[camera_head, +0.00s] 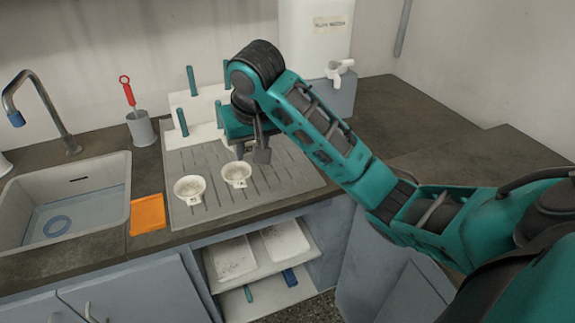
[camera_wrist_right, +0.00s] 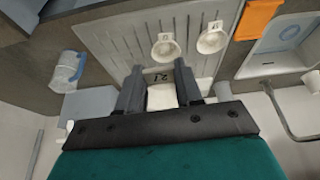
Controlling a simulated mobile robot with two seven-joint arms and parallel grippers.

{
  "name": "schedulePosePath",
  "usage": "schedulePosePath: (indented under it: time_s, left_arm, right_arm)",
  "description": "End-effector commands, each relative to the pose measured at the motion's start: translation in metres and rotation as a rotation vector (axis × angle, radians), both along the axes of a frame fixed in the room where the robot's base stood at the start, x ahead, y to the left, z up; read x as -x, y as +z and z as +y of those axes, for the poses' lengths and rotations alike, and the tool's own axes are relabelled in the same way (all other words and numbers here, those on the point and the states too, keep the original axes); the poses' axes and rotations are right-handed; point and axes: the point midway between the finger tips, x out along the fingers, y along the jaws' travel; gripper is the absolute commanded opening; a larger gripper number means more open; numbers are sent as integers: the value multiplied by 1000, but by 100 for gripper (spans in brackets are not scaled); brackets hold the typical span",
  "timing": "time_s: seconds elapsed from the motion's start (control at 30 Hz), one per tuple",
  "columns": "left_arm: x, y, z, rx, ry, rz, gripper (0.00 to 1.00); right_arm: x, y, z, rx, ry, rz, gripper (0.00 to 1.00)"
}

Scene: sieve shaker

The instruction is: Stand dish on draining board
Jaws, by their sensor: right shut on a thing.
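The grey ribbed draining board (camera_head: 285,174) lies on the worktop right of the sink. My right gripper (camera_head: 253,150) is over the back part of the board, fingers pointing down. In the right wrist view it is shut on another white dish (camera_wrist_right: 162,98) with a dark mark on it. The head view hides most of this dish, so I cannot tell whether it touches the board. My left gripper is not in view.
A white rack with teal pegs (camera_head: 181,122) stands behind the board. An orange cloth (camera_head: 147,213) lies left of it, near the sink (camera_head: 105,203). A grey cup with a red brush (camera_head: 140,129) and a white water tank (camera_head: 315,40) stand behind. A shelf with trays is below.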

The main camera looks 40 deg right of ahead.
Motion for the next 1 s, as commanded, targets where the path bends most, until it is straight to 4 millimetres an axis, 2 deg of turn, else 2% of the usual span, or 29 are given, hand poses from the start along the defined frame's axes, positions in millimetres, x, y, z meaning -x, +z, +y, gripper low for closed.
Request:
schedulePosePath:
  time_s: [0.03, 0.13, 0.2, 0.3, 0.4, 0.5, 0.67, 0.77, 1.0]
  left_arm:
    - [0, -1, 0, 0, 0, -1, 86]
    - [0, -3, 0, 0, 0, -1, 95]
    - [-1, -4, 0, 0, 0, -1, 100]
    - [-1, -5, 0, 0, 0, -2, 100]
    - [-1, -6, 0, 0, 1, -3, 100]
    - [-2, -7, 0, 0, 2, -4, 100]
    - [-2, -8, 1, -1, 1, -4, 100]
    - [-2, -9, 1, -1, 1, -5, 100]
    - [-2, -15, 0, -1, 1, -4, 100]
  right_arm:
    - [-19, 9, -18, -2, -62, -4, 0]
    - [-48, 21, -51, -9, -174, -2, 0]
    - [-60, 24, -67, -14, -228, 0, 0]
    - [-77, 26, -97, -7, -311, 2, 0]
    - [-88, 23, -118, -7, -371, 1, 0]
    - [-95, 17, -130, -4, -402, 1, 0]
    - [-98, 4, -135, 2, -415, 0, 0]
    - [-97, -18, -136, 3, -415, 3, 0]
    - [-96, -83, -136, 3, -416, 3, 0]
